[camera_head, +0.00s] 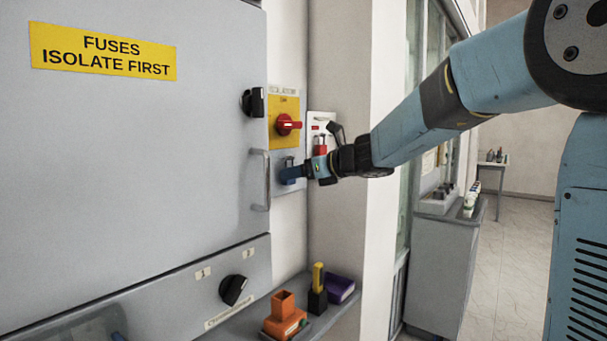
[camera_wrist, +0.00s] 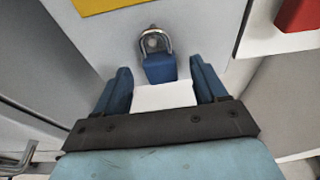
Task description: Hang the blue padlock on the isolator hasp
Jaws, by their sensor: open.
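The isolator has a red rotary handle (camera_head: 288,124) on a yellow plate (camera_head: 283,106), on a grey panel beside the cabinet. In the wrist view the blue padlock (camera_wrist: 160,70) is at the panel below the yellow plate. Its metal shackle (camera_wrist: 154,36) points up, around or in front of the round metal hasp (camera_wrist: 154,43); I cannot tell exactly how they engage. My gripper (camera_wrist: 160,78) is open, its blue fingers apart on either side of the padlock's lower end, with visible gaps. In the head view my gripper (camera_head: 292,174) largely hides the padlock.
A red padlock (camera_head: 320,145) is on a white board (camera_head: 322,122) just right of the panel. The cabinet's bar handle (camera_head: 260,180) stands out to the left. Below, a shelf (camera_head: 335,312) holds an orange block (camera_head: 284,318), a yellow-black item and a purple box (camera_head: 340,288).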

